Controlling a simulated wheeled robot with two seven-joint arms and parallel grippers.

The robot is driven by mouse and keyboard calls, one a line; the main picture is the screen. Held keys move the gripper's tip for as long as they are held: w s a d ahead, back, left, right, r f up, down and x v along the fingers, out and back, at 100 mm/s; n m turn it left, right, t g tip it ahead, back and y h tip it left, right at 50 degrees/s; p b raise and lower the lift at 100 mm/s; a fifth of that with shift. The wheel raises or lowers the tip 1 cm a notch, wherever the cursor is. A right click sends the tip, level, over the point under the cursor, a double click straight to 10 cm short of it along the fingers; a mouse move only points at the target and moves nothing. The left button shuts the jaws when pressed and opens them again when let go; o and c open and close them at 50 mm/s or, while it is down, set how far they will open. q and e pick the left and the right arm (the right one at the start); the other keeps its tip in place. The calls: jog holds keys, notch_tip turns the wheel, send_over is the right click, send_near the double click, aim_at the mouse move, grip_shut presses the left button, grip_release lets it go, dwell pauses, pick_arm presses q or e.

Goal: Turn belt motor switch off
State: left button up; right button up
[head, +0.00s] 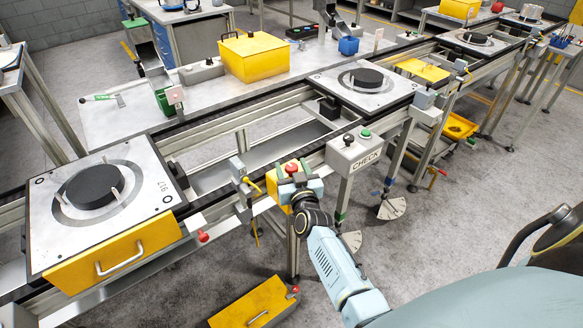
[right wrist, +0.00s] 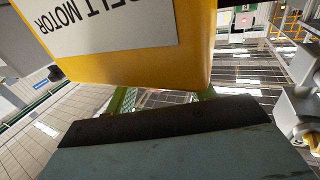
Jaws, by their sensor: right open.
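The belt motor switch is a yellow box (head: 273,188) at the front rail of the conveyor, with a red knob (head: 291,168) on top. My right gripper (head: 297,185) is open at the box and partly covers it in the head view. In the right wrist view, the yellow box (right wrist: 190,66) fills the upper middle, its white BELT MOTOR label (right wrist: 100,25) upside down. A dark gripper finger (right wrist: 165,118) lies just below the box there. The red knob is out of that view, and I cannot tell whether the finger touches the box. My left gripper is not in view.
A grey CHECK box (head: 353,158) with black and green buttons stands close to the right. A pallet (head: 150,205) with a black disc sits at left, another (head: 325,82) farther back. A yellow handled case (head: 255,300) lies low in front. Open floor is at right.

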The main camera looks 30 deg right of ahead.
jog(key=shift+w+d, duration=0.15)
jog(key=shift+w, duration=0.2)
jog(key=shift+c, duration=0.4)
jog(key=c, duration=0.9)
jog(key=shift+o, duration=0.2)
